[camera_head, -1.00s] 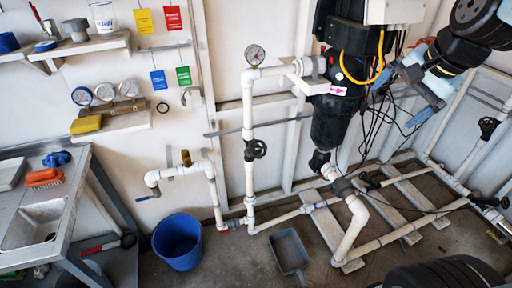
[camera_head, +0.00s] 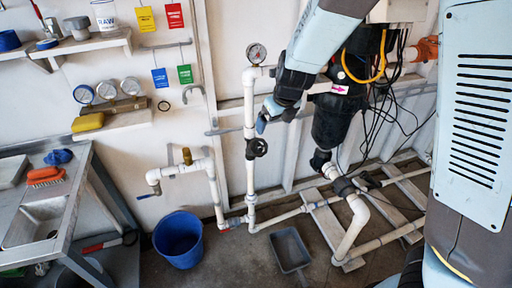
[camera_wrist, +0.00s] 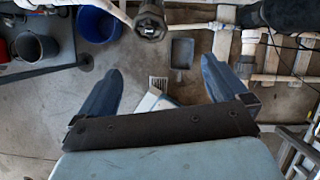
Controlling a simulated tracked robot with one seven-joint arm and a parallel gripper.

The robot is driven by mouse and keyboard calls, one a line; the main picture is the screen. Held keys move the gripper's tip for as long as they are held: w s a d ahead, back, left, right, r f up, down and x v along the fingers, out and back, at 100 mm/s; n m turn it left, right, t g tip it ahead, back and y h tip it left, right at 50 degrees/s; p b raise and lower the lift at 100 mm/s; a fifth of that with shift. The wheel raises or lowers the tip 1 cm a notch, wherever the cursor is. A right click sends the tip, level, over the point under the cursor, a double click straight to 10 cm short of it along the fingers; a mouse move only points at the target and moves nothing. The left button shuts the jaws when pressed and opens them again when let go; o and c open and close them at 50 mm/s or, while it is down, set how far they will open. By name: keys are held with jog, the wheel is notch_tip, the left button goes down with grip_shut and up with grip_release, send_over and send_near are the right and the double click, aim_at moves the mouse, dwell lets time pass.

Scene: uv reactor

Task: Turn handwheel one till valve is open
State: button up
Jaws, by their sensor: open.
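A black handwheel (camera_head: 257,148) sits on the white vertical pipe (camera_head: 250,195), below a round pressure gauge (camera_head: 257,53). No label shows whether it is handwheel one. My gripper (camera_head: 266,115) is just above and right of this handwheel in the head view, apart from it. In the wrist view my gripper (camera_wrist: 161,66) is open, its two blue fingers spread with nothing between them. A dark round part, likely the same handwheel (camera_wrist: 150,25), lies beyond the fingertips near the top edge. Whether the valve is open cannot be told.
A blue bucket (camera_head: 179,240) and a grey dustpan (camera_head: 289,250) are on the floor. A black reactor body (camera_head: 333,125) with hanging cables stands right of the pipe. A workbench (camera_head: 72,205) is at left. My arm covers the right side.

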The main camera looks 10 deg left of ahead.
aim_at(257, 147)
jog(key=shift+w+a+f+m, duration=0.4)
jog(key=shift+w+a+f, duration=0.5)
jog(key=shift+f, duration=1.65)
jog(key=shift+w+a+f+m, duration=0.5)
jog(key=shift+a+f, duration=0.65)
jog(key=shift+f, duration=1.4)
jog(key=shift+w+a+f+m, duration=0.3)
jog(key=shift+w+a+f, duration=0.65)
jog(key=shift+f, duration=1.6)
jog(key=shift+s+a+t, duration=0.1)
jog(key=shift+s+t, duration=0.05)
jog(key=shift+t, duration=0.15)
jog(key=shift+c, duration=0.3)
jog(key=c, duration=0.9)
jog(key=shift+o, duration=0.3)
jog(key=shift+s+a, duration=0.15)
jog(key=shift+a, duration=0.25)
jog(key=shift+d, duration=0.2)
jog(key=shift+c, duration=0.2)
jog(key=shift+h, duration=0.3)
